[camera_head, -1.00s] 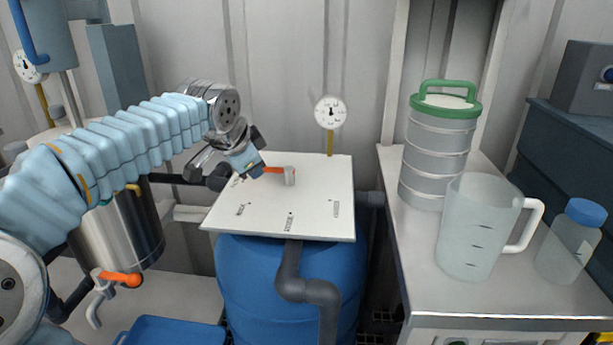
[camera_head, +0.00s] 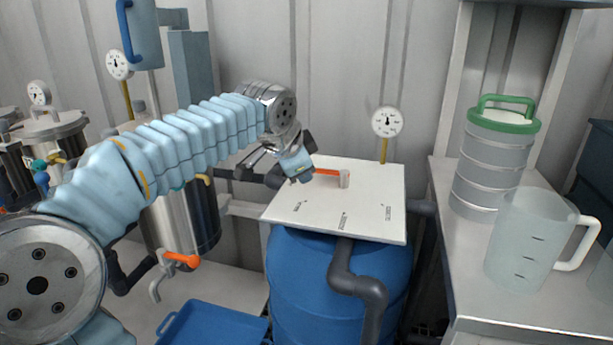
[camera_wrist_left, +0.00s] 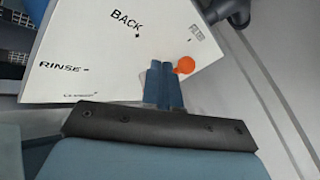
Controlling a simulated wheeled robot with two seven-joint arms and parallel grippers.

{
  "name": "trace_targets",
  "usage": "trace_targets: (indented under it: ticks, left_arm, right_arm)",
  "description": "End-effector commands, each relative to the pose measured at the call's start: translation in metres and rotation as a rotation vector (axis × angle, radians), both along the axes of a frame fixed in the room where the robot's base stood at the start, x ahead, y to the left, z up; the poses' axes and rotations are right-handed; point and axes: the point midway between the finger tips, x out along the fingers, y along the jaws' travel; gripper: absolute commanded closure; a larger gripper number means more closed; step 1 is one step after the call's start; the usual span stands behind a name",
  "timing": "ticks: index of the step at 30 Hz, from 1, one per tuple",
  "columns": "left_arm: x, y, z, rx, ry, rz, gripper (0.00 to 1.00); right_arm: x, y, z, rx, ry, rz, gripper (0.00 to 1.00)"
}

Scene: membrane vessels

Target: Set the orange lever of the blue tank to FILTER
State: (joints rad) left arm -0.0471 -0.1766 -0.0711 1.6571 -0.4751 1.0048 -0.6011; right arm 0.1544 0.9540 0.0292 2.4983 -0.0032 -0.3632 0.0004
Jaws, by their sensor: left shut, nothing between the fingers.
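The blue tank (camera_head: 330,285) stands at the centre of the head view under a white square panel (camera_head: 378,185). The orange lever (camera_head: 329,172) sits on a grey pivot (camera_head: 344,179) on the panel and points left. My left gripper (camera_head: 301,177) is shut and empty at the lever's free end. In the left wrist view, the shut fingers (camera_wrist_left: 164,72) are beside the lever's round orange end (camera_wrist_left: 184,65); I cannot tell whether they touch. That view shows the marks BACK (camera_wrist_left: 127,20), RINSE (camera_wrist_left: 62,68) and a blurred one like FILTER (camera_wrist_left: 200,35). My right gripper is out of view.
A gauge (camera_head: 386,122) rises behind the panel, and a grey pipe (camera_head: 355,285) runs down its front. A counter at right holds a jug (camera_head: 525,240) and a green-lidded canister (camera_head: 494,165). A steel vessel (camera_head: 187,220) and blue tray (camera_head: 210,325) are at left.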

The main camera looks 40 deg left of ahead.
Motion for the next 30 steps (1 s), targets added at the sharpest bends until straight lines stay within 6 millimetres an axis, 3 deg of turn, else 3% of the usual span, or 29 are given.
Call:
trace_targets:
  ticks: [15, 30]
  left_arm:
    - [-0.045, 0.014, 0.062, -0.001, 0.002, 0.0, 1.0]
    - [-0.05, 0.015, 0.068, -0.001, 0.003, -0.001, 1.0]
  right_arm:
    - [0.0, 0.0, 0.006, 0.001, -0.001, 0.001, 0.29]
    - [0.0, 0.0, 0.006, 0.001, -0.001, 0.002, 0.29]
